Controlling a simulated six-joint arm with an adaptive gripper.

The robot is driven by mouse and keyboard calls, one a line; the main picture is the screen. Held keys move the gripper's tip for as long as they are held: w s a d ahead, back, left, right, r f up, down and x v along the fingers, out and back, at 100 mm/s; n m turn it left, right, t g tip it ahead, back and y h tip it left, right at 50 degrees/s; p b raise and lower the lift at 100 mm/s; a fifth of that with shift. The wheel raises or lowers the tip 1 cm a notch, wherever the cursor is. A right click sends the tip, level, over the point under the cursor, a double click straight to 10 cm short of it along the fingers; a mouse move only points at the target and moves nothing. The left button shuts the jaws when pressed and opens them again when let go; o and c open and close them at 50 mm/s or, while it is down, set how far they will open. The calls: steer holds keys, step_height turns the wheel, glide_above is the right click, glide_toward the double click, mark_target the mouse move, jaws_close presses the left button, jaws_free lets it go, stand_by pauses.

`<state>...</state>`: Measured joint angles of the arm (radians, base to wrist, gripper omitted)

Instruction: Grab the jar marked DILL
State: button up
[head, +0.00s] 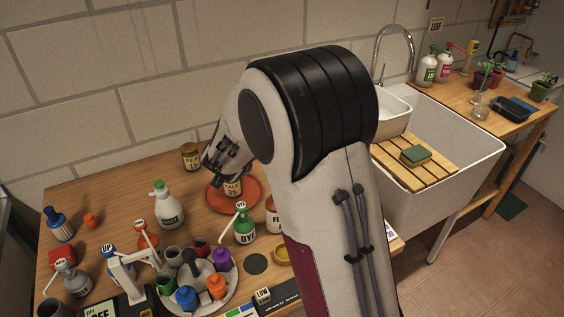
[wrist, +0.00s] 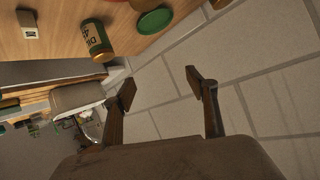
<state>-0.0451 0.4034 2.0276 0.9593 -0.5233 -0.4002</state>
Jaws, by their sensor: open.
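A jar with a dark green label (wrist: 97,38) stands near the table edge in the upper left of the wrist view. Its label reads "DI" with more letters hard to read, and a 4 below. I cannot pick it out in the head view, where my arm covers part of the table. My gripper (wrist: 160,88) is open and empty, its two fingers wide apart with the wall behind them, and apart from the jar. In the head view my gripper (head: 222,160) is just above a KALE 35 jar (head: 232,188) on a red plate (head: 248,197).
A PEA 10 jar (head: 191,157) stands left of my gripper. A white spray bottle (head: 168,207), a green DYE bottle (head: 244,230) and a round tray of cups (head: 228,295) crowd the table. A green disc (wrist: 155,20) lies beside the labelled jar. The sink (head: 460,155) is at right.

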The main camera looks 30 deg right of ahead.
steer(key=shift+s+d+f+m+g+h, duration=0.2)
steer(key=shift+d+f+m+g+h, duration=0.3)
steer(key=shift+d+f+h, duration=0.8)
steer(key=shift+s+d+f+m+g+h, duration=0.2)
steer(key=shift+d+f+m+g+h, duration=0.3)
steer(key=shift+d+f, duration=1.5)
steer(key=shift+s+d+f+m+g+h, duration=0.2)
steer(key=shift+d+f+m+g+h, duration=0.25)
steer(key=shift+d+f+h, duration=1.15)
steer(key=shift+a+f+y, duration=0.45)
steer(key=shift+f+y, duration=0.05)
steer(key=shift+y, duration=0.1)
steer(key=shift+x, duration=1.3)
steer(key=shift+f+x, duration=0.2)
steer(key=shift+x, duration=2.35)
steer(key=shift+s, duration=0.1)
steer(key=c, duration=1.3)
